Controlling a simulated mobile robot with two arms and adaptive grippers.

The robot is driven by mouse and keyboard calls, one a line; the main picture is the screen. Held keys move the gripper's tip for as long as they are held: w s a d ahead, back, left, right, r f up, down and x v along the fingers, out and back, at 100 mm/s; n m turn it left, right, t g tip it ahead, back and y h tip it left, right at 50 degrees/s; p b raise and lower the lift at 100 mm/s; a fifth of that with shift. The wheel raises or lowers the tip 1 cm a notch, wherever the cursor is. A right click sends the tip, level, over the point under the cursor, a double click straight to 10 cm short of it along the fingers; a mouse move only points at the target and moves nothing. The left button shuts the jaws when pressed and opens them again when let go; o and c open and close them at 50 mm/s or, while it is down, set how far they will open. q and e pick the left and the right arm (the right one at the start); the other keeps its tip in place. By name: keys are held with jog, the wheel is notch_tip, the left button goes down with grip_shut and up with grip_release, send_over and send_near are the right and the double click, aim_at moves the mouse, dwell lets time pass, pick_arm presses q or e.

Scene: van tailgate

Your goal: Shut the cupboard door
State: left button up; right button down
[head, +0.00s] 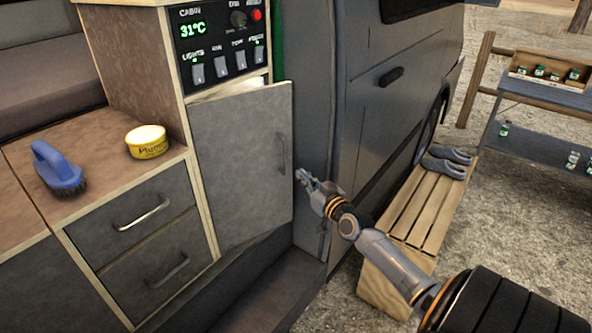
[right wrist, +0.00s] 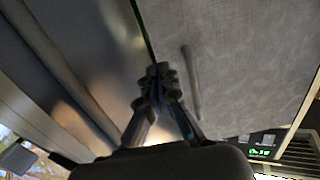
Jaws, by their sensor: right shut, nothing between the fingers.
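The cupboard door (head: 240,160) is a grey panel below the switch panel in the head view. It stands ajar, with a gap showing along its top edge. Its vertical handle (head: 282,153) is near its right edge. My right gripper (head: 303,178) is shut and empty, just right of the door's free edge and a little below the handle. In the right wrist view the closed fingertips (right wrist: 160,72) are beside the door (right wrist: 235,60) and its handle (right wrist: 191,82). I cannot tell whether they touch the door. My left gripper is not in view.
A switch panel (head: 222,43) is above the door. A blue brush (head: 58,168) and a yellow tin (head: 147,141) stand on the counter left of it, above two drawers. The van's side (head: 365,110) is right of my gripper. A wooden bench (head: 425,215) with grey shoes is farther right.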

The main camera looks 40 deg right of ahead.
aim_at(291, 165)
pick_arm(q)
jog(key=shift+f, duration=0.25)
pick_arm(e)
jog(key=shift+w+d, duration=0.2)
jog(key=shift+w, duration=0.85)
jog(key=shift+w+d, duration=0.15)
jog(key=shift+w, duration=0.9)
